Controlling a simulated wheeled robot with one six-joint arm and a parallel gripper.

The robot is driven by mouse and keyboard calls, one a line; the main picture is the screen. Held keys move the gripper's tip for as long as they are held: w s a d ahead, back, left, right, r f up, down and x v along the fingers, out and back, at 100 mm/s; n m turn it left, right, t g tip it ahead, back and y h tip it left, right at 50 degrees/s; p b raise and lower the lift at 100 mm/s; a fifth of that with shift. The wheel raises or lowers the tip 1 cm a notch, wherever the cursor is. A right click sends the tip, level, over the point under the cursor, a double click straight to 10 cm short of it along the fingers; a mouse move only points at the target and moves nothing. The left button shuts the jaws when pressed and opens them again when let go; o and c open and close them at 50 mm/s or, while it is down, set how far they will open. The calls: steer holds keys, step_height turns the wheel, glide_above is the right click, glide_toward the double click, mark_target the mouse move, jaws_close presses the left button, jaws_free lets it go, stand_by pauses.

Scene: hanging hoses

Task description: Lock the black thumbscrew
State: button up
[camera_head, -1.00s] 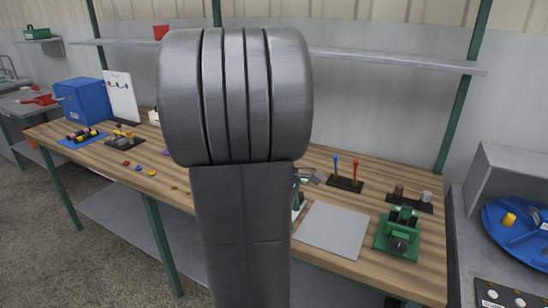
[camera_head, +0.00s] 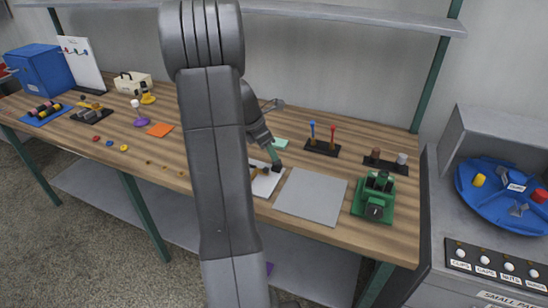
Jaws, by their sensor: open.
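A green fixture (camera_head: 360,209) stands on the right part of the wooden bench. A dark round knob (camera_head: 375,211) on its front looks like the black thumbscrew; whether it is locked is too small to tell. My large arm links hide the middle of the bench.
A grey flat plate (camera_head: 311,194) lies left of the fixture. Behind are a black rack with blue and red levers (camera_head: 322,146) and a tray with brown and grey cylinders (camera_head: 386,163). A shelf (camera_head: 350,15) runs above. A blue round tray (camera_head: 500,190) stands at right.

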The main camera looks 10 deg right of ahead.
mark_target(277, 162)
steer(key=shift+x, duration=2.25)
steer(key=c, duration=1)
